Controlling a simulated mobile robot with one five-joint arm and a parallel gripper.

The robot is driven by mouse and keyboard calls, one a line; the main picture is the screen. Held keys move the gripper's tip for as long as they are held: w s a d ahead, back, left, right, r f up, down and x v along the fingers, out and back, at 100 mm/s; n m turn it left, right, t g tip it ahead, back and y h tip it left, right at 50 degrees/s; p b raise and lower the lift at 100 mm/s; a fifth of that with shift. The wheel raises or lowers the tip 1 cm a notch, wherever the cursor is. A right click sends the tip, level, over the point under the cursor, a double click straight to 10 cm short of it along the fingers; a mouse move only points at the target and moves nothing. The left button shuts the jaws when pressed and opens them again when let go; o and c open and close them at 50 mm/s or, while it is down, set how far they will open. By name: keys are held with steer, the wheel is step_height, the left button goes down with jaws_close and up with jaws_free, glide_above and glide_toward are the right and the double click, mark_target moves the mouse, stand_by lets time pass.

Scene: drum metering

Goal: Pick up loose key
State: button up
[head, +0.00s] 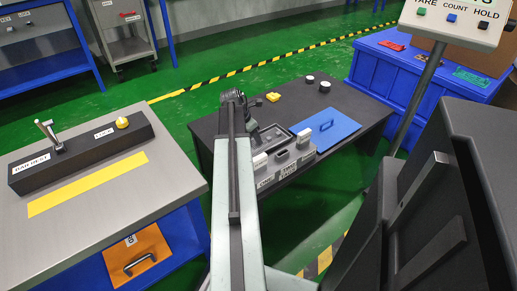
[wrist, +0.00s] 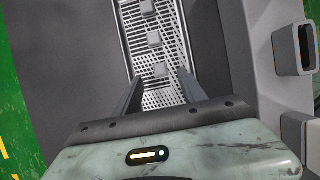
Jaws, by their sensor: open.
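No thing in view is clearly marked as the loose key. In the wrist view, several small grey blocks (wrist: 154,38) sit in a row on a perforated metal tray (wrist: 172,42); I cannot tell whether one is the key. My gripper (wrist: 158,84) is open above the near end of this tray, its fingers on either side of the nearest block (wrist: 161,70). Nothing is held. In the head view, my gripper (head: 236,99) is over the left side of the dark bench (head: 345,102), with its fingers hard to make out. A small yellow piece (head: 272,97) lies behind it.
A grey labelled unit (head: 285,163) and a blue panel (head: 325,129) lie right of my arm on the bench. Two round knobs (head: 324,87) stand at the back. A lever console (head: 80,150) stands left, blue bins (head: 400,70) right. A grey holder (wrist: 293,48) is right of the tray.

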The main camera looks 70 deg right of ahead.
mark_target(256, 145)
steer(key=b+x, duration=0.2)
steer(key=x, duration=0.2)
steer(key=shift+w+b, duration=0.1)
steer(key=shift+b, duration=0.2)
steer(key=shift+r, duration=0.15)
jaws_close()
step_height(256, 145, up, 10)
steer(key=p, duration=1)
